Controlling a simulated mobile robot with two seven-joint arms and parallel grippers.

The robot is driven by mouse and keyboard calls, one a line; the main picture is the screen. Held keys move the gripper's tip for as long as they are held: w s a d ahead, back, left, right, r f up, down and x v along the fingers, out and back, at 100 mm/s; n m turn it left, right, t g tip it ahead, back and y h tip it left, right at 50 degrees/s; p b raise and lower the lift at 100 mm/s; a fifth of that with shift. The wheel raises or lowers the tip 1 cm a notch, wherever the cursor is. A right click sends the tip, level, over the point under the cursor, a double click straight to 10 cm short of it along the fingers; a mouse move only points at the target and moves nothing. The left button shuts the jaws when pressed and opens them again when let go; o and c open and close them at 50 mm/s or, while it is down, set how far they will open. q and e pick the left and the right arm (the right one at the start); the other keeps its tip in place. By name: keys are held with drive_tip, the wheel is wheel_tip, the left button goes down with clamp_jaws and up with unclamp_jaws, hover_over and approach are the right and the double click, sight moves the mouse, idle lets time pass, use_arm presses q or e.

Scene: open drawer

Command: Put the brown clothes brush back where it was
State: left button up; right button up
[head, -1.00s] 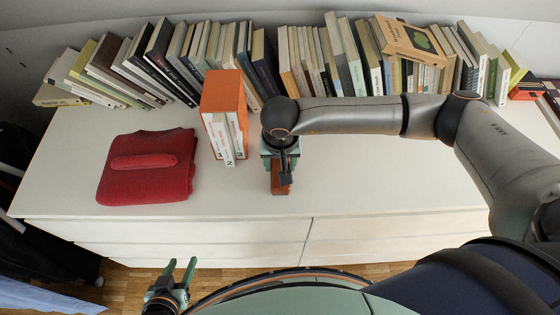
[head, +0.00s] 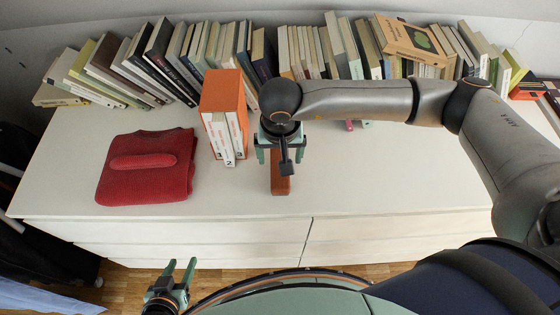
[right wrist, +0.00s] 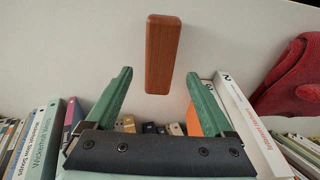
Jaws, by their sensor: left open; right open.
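The brown clothes brush (head: 281,184) lies on the white dresser top near its front edge, right of the orange-cased books. It also shows in the right wrist view (right wrist: 162,55) as a plain reddish-brown block, apart from the fingers. My right gripper (head: 281,157) is open and empty, its green fingers spread, over the back end of the brush. The wrist and fingers hide that end in the head view. My left gripper (head: 178,270) is open and empty, low in front of the dresser.
A folded red garment (head: 148,178) lies on the left of the dresser top (head: 400,180). An orange case with white books (head: 223,115) stands beside my right gripper. A long row of books (head: 190,60) lines the back. The dresser top's right front is clear.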

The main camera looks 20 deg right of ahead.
wheel_tip(320, 180, up, 8)
drive_tip(key=s, duration=0.1)
drive_tip(key=shift+a+f+b, duration=0.15)
drive_tip(key=shift+f+b, duration=0.1)
drive_tip(key=shift+b, duration=0.05)
idle(0.3)
